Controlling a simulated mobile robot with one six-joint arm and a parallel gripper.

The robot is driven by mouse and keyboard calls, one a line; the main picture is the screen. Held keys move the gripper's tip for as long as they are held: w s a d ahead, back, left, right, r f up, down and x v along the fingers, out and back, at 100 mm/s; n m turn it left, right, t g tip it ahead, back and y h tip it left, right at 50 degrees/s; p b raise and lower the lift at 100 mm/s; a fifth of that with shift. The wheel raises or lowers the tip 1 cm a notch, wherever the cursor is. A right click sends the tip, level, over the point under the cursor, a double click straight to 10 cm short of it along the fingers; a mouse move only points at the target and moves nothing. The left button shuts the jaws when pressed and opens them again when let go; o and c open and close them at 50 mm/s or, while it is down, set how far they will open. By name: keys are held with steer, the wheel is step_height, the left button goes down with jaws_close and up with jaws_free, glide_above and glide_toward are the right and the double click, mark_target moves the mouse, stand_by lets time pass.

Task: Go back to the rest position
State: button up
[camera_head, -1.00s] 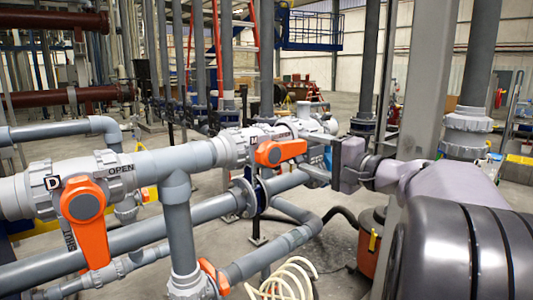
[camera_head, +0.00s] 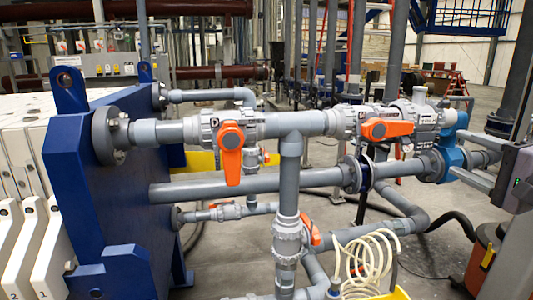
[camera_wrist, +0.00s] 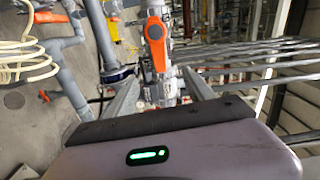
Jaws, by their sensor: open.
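My gripper (camera_head: 462,156) is at the right edge of the head view, its two fingers pointing left, apart and empty. In the wrist view my gripper (camera_wrist: 160,84) also shows its fingers spread, with nothing held between them. An orange valve handle (camera_head: 387,130) lies level on the grey pipe, left of my gripper. It also shows in the wrist view (camera_wrist: 156,45), beyond the fingers. A second orange handle (camera_head: 231,152), on the valve marked D, hangs downward. Most of my arm is out of the head view.
A blue press end plate (camera_head: 105,190) and white filter plates (camera_head: 25,240) stand at left. Grey pipes (camera_head: 250,187) run across the middle. A coiled cream hose (camera_head: 367,260) is low in front. A red-brown drum (camera_head: 485,262) stands at lower right.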

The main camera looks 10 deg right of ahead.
steer(key=s+a+f+n+g+y, duration=0.15)
steer(key=a+f+n+g, duration=0.35)
steer(key=a, duration=0.8)
steer(key=a+f+g+y, duration=0.3)
steer(key=a+f, duration=0.3)
steer(key=a, duration=0.7)
steer(key=s+a+f+n+g+h, duration=0.2)
steer(key=s+a+f, duration=0.3)
steer(key=s, duration=0.3)
steer(key=s+a+f+n+g+h, duration=0.1)
steer(key=s+a+f+n, duration=0.3)
steer(key=s+f, duration=0.4)
steer(key=shift+s+a+f+n+g+h, duration=0.15)
steer(key=shift+s+a+n+g+h, duration=0.3)
steer(key=shift+a+g, duration=0.2)
